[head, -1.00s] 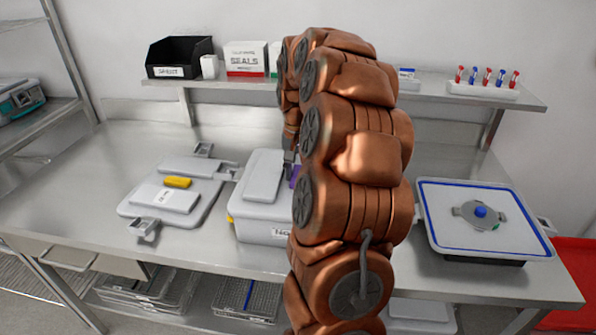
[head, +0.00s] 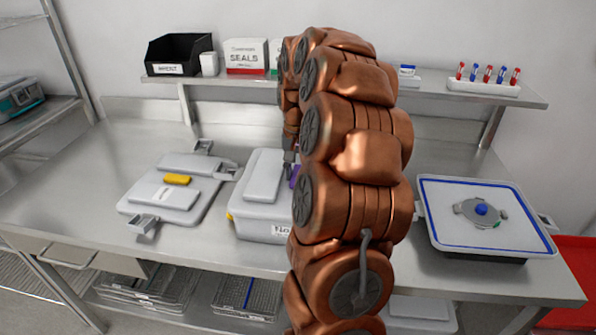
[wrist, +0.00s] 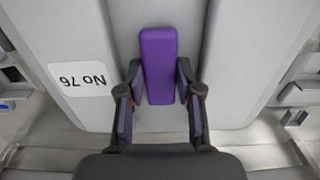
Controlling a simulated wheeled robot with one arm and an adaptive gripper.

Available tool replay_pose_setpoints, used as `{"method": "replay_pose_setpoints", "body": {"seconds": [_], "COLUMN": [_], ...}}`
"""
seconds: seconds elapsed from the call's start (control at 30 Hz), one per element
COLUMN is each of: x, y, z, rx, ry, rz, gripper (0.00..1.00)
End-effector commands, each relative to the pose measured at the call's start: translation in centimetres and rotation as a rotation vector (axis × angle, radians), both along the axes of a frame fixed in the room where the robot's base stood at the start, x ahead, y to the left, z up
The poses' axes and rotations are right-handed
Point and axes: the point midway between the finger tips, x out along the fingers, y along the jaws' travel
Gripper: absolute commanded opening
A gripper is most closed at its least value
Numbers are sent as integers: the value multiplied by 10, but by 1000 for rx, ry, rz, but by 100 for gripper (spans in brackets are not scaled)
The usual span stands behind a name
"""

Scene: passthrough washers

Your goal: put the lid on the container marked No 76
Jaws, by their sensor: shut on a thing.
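A grey container (head: 262,230) stands mid-table, its front label starting "No" with the rest hidden by my arm. A grey lid (head: 263,176) with raised panels is at its top; I cannot tell whether it is fully seated. The wrist view shows a purple handle (wrist: 158,65) between the panels and a "No 76" label (wrist: 80,78) on the left one. My gripper (wrist: 160,100) is shut on the purple handle, its fingers on either side. In the head view my gripper (head: 288,168) is partly hidden behind my arm.
Left on the table lies another grey lid-like piece (head: 150,197) with a yellow handle (head: 177,179) and metal clips. A blue-rimmed white tray (head: 450,235) stands right. A shelf behind holds a black bin (head: 180,54), a seals box (head: 245,56) and a marker rack (head: 485,88).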

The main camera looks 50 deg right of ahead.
Motion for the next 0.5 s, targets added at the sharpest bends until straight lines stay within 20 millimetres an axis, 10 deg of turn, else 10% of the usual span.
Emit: {"method": "replay_pose_setpoints", "body": {"seconds": [0.27, 0.3, 0.5], "x": [0, 0, 0], "y": [0, 0, 0], "z": [1, 1, 1], "rx": [-1, -1, -1], "ry": [-2, -2, -1], "rz": [0, 0, 0], "gripper": [0, 37, 58]}}
